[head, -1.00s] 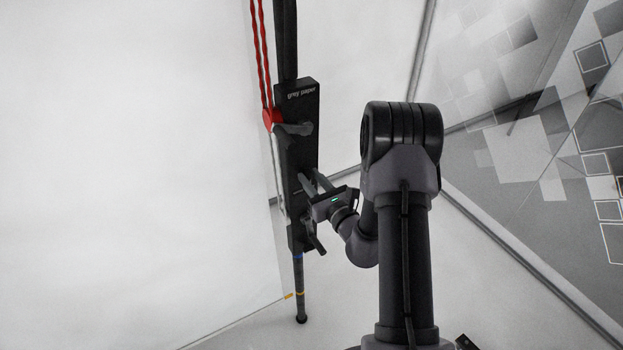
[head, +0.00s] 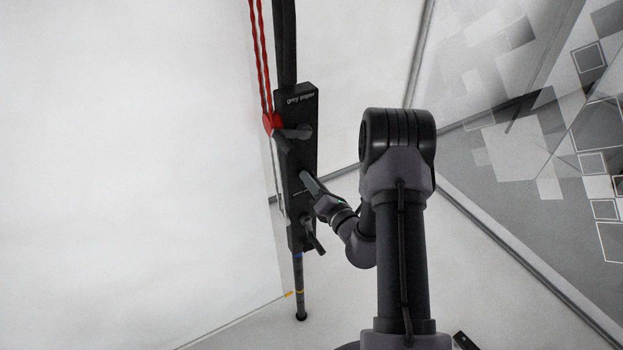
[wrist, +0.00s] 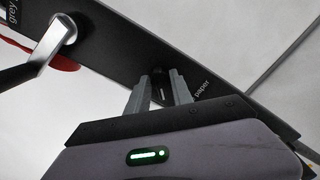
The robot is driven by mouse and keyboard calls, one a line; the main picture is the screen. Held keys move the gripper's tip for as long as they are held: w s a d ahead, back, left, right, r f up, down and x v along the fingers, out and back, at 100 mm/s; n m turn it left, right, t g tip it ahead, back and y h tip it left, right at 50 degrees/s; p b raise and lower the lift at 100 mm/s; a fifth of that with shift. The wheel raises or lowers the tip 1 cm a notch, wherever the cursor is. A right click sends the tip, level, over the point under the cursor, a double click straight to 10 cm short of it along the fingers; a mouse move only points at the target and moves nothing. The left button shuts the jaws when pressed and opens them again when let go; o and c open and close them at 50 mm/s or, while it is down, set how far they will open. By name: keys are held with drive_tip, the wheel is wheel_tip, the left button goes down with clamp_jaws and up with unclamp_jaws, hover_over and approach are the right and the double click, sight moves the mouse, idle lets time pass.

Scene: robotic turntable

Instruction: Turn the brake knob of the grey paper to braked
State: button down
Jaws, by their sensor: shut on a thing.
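The black panel labelled "grey paper" (head: 296,225) hangs upright on a dark pole, beside the big white sheet. My gripper (head: 307,180) is at the middle of the panel, coming from the right. In the wrist view, my gripper's two grey fingers (wrist: 158,88) stand on either side of a small dark knob (wrist: 160,76) and are shut on it. A pale mark shows on the knob. A label ending in "paper" (wrist: 202,89) is beside it; the rest is hidden. In the head view the fingers cover the knob.
A crank handle (head: 294,132) and red cords (head: 262,60) are above my gripper; the crank's silver arm (wrist: 52,45) is close in the wrist view. A lower dark lever (head: 313,236) sticks out below.

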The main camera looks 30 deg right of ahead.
drive_tip(key=shift+d+f+m+p, duration=0.1)
drive_tip(key=shift+m+p, duration=1.3)
drive_tip(key=shift+m, duration=2.9)
drive_tip(key=c, duration=1.5)
unclamp_jaws()
drive_tip(key=shift+o, duration=0.2)
drive_tip(key=shift+s, duration=0.1)
drive_tip(key=s+b, duration=0.4)
drive_tip(key=s, duration=1.3)
drive_tip(key=shift+d, duration=0.25)
